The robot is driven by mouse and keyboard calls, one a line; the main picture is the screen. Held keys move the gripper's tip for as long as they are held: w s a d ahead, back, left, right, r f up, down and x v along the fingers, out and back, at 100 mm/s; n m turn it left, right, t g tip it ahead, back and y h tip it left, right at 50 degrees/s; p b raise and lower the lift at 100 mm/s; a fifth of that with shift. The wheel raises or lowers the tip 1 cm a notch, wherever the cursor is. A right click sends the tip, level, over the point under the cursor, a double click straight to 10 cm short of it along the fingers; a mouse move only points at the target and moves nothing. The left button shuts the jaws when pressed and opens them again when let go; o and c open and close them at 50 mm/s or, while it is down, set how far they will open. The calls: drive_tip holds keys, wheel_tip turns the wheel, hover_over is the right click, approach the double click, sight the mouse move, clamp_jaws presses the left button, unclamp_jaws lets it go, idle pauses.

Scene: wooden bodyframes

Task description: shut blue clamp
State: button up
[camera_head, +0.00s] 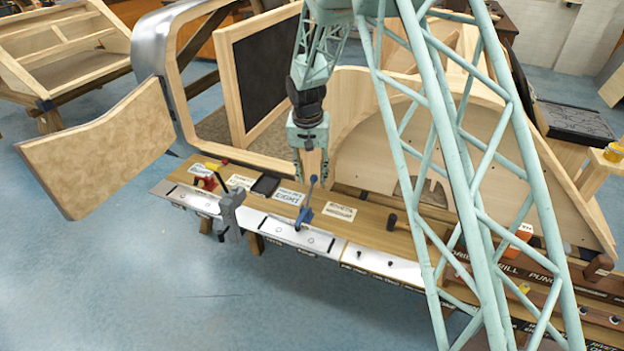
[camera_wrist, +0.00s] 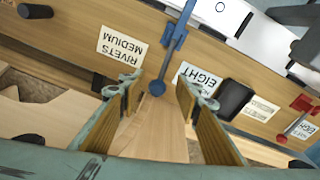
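The blue clamp (camera_head: 305,211) stands on the long wooden bench, with its handle sticking up and a round knob at the handle's end. In the wrist view the blue clamp (camera_wrist: 173,42) is seen from above, its knob between and just beyond my fingertips. My gripper (camera_head: 311,176) hangs down behind the clamp's handle in the head view. In the wrist view my gripper (camera_wrist: 158,95) has its two fingers apart with nothing held between them. Whether a finger touches the knob cannot be told.
A red clamp (camera_head: 211,178) and a grey vise-like block (camera_head: 231,212) stand left along the bench. A black tray (camera_head: 265,186) and label cards, including one reading "EIGHT" (camera_wrist: 197,78), lie near the clamp. Curved wooden bodyframes (camera_head: 400,150) rise behind the bench. Open floor lies in front.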

wheel_tip(320, 180, up, 10)
drive_tip(key=s, duration=0.1)
drive_tip(key=shift+s+a+r, duration=0.15)
drive_tip(key=shift+s+a, duration=0.05)
drive_tip(key=shift+a, duration=0.2)
idle(0.4)
drive_tip(key=s+d+r+t, duration=0.1)
drive_tip(key=s+d+r, duration=0.6)
drive_tip(key=s+r, duration=0.45)
drive_tip(key=s+d+r, duration=0.7)
drive_tip(key=s+r, duration=0.4)
drive_tip(key=r, duration=0.1)
drive_tip(key=s+d+r+t, duration=0.1)
drive_tip(key=s+d, duration=0.2)
drive_tip(key=s, duration=1.3)
drive_tip(key=s+d+r+n, duration=0.1)
drive_tip(key=s+d+r, duration=0.1)
drive_tip(key=s, duration=1.4)
drive_tip(key=shift+s+d+t+y, duration=0.3)
drive_tip(key=shift+d+t, duration=0.1)
drive_tip(key=shift+d, duration=0.5)
